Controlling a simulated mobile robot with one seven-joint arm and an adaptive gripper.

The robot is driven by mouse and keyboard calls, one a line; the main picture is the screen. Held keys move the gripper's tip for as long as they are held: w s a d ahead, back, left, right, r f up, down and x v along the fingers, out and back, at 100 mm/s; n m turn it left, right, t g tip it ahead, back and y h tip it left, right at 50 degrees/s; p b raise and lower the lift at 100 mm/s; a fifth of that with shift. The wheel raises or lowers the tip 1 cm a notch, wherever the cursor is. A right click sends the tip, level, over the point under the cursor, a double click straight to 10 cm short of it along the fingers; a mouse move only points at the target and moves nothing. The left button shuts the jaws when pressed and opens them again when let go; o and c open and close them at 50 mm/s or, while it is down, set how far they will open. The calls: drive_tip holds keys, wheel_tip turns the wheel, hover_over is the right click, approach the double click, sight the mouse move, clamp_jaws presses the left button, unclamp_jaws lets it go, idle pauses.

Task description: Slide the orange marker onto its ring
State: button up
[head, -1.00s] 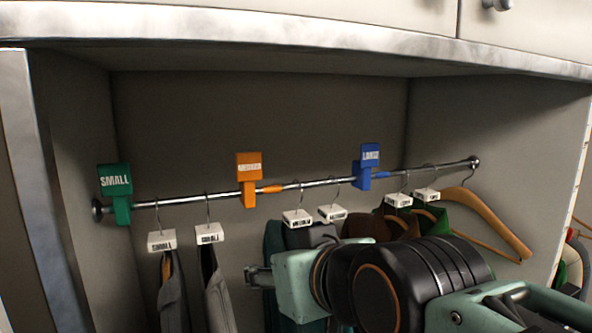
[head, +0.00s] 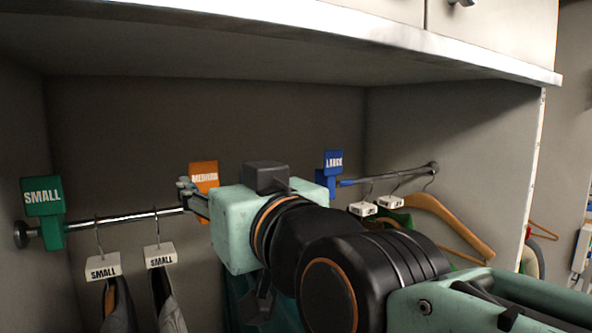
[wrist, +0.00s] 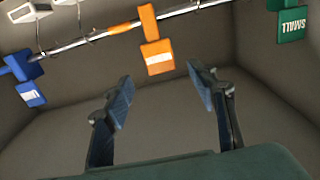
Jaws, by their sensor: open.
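The orange marker (head: 204,172), labelled MEDIUM, hangs on the rod (head: 140,217) between the green and blue markers. In the wrist view the orange marker (wrist: 157,58) appears upside down, just beyond and between my open fingertips, not touching them. The orange ring (wrist: 120,28) is a band on the rod, left of the marker in the wrist view with a small gap. In the head view my arm hides the ring. My gripper (head: 188,190) is open in front of the marker; in the wrist view both fingers of my gripper (wrist: 162,88) show, with nothing between them.
The green SMALL marker (head: 42,197) is at the rod's left end, the blue LARGE marker (head: 333,163) towards the right. Tagged hangers (head: 104,267) with garments hang below the rod. A wooden hanger (head: 450,220) is at right. The shelf underside (head: 220,80) lies above.

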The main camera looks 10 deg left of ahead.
sight(205, 175)
drive_tip(key=p+x, duration=0.2)
drive_tip(key=x, duration=0.7)
drive_tip(key=shift+d, duration=0.1)
clamp_jaws()
idle(0.4)
